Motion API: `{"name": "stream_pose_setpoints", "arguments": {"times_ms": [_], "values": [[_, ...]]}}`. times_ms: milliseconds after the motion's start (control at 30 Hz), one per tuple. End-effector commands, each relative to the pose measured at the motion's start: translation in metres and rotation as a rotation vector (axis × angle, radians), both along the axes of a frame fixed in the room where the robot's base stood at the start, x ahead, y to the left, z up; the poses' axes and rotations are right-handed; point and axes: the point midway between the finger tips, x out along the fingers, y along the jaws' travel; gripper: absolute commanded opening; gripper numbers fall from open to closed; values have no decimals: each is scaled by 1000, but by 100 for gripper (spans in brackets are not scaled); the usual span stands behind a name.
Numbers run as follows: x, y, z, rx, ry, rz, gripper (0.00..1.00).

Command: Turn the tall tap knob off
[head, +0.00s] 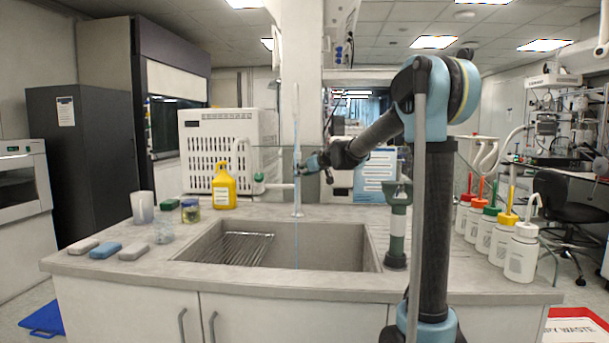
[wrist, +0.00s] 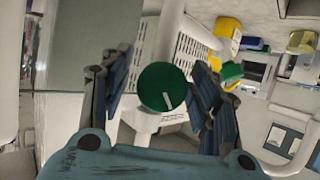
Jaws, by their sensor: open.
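The tall tap (head: 297,195) is a slim white post behind the sink. A thin bluish stream runs down in front of it into the sink. A green knob (head: 259,177) shows at the end of a side arm on its left. In the wrist view a round dark green knob (wrist: 163,84) with a white line, tilted slightly, sits between my fingers; I cannot tell if it is the same knob. My gripper (head: 308,163) is beside the tap's post at mid height. In the wrist view its fingers are apart, one on each side of the knob, with no clear contact.
The sink (head: 330,245) holds a wire rack at its left. A yellow bottle (head: 224,187), jars and sponges stand left on the counter. Several white wash bottles (head: 521,252) line the right edge.

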Motion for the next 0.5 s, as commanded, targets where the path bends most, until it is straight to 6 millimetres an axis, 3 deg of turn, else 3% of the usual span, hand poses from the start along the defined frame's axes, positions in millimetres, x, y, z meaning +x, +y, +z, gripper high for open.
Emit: {"name": "stream_pose_setpoints", "arguments": {"times_ms": [267, 433, 500], "values": [[1, -1, 0, -1, 0, -2, 54], [1, -1, 0, -1, 0, -2, 15], [1, -1, 0, -1, 0, -2, 10]]}}
